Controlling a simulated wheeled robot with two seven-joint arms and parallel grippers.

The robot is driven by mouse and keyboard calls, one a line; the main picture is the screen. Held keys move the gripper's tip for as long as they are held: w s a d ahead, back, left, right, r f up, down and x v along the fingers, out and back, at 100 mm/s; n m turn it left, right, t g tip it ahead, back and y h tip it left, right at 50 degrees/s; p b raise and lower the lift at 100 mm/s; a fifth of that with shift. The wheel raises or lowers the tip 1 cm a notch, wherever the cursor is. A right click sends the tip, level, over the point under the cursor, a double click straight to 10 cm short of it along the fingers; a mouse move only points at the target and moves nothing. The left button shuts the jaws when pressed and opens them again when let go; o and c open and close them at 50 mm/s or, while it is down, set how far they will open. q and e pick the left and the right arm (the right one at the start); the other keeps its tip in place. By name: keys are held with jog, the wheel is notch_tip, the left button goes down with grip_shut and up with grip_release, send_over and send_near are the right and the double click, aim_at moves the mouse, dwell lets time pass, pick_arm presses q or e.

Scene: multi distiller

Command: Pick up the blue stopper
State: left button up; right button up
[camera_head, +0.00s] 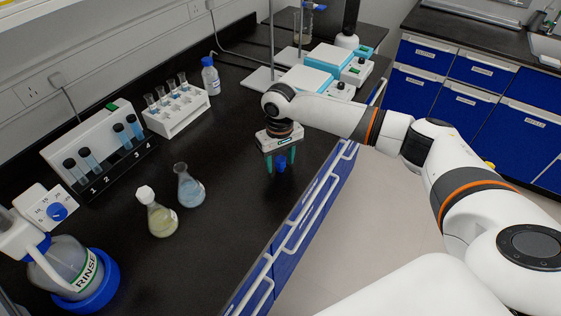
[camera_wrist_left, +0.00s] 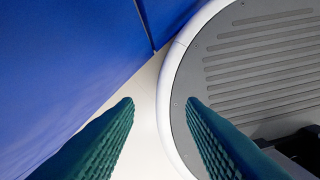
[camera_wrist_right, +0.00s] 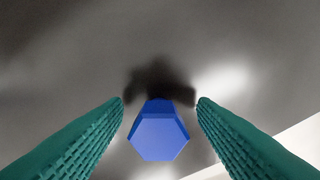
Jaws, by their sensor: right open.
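The blue stopper (camera_head: 281,162) stands on the black bench near its front edge. In the right wrist view the blue stopper (camera_wrist_right: 158,135) shows its hexagonal top between the two teal fingers, with a gap on each side. My right gripper (camera_head: 281,170) is open and pointing down over it, one finger to each side. It also shows in the right wrist view (camera_wrist_right: 160,102). My left gripper (camera_wrist_left: 159,101) is open and empty, low beside a blue cabinet front and my own round base. It is not visible in the head view.
A flask of blue liquid (camera_head: 190,188) and a white-capped flask of yellow liquid (camera_head: 161,220) stand left of the right gripper. Stirrer plates (camera_head: 305,78) are behind it. A tube rack (camera_head: 178,113), a numbered rack (camera_head: 92,147) and a rinse bottle (camera_head: 70,268) stand further left.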

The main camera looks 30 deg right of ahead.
jog(key=c, duration=1)
jog(key=shift+r, duration=0.15)
